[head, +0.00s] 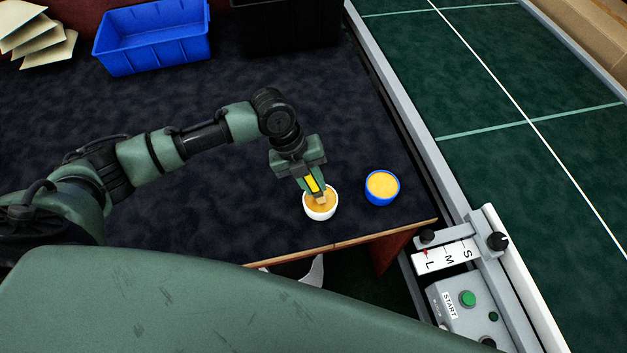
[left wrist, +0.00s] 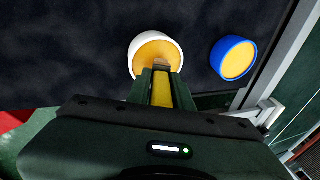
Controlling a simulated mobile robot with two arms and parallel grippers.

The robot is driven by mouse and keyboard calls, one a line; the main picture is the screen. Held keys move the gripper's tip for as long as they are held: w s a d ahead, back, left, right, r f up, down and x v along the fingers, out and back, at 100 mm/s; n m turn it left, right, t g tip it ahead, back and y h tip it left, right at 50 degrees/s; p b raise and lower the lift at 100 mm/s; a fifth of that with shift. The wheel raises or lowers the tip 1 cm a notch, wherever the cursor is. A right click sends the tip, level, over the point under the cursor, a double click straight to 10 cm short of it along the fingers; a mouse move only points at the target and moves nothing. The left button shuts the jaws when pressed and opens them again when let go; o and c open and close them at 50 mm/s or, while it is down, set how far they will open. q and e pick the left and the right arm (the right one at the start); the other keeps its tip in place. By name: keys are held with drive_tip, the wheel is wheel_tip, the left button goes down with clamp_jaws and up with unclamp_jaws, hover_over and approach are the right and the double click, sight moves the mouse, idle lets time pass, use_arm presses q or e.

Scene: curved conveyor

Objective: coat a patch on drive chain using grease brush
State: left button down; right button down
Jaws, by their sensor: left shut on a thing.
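My left gripper (head: 312,186) is shut on the grease brush (head: 312,184), which has a yellow handle. The brush points down and its pale tip is in or just over a white cup (head: 307,209) of yellow-orange grease, near the table's front edge. In the left wrist view the brush (left wrist: 162,88) shows between the fingers, its tip over the grease of the white cup (left wrist: 138,48). A blue cup (head: 382,199) with yellow contents stands to the right; it also shows in the left wrist view (left wrist: 222,50). I cannot make out a drive chain. My right gripper is not in view.
A blue bin (head: 150,45) stands at the back left of the dark table (head: 230,190), beside pale stacked sheets (head: 35,35) and a black bin (head: 285,25). A green conveyor (head: 520,90) with a grey rail runs along the right. A control box (head: 465,305) sits at its near end.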

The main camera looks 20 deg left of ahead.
use_arm(q)
drive_tip(key=shift+r+p, duration=2.75)
drive_tip(key=shift+r, duration=0.6)
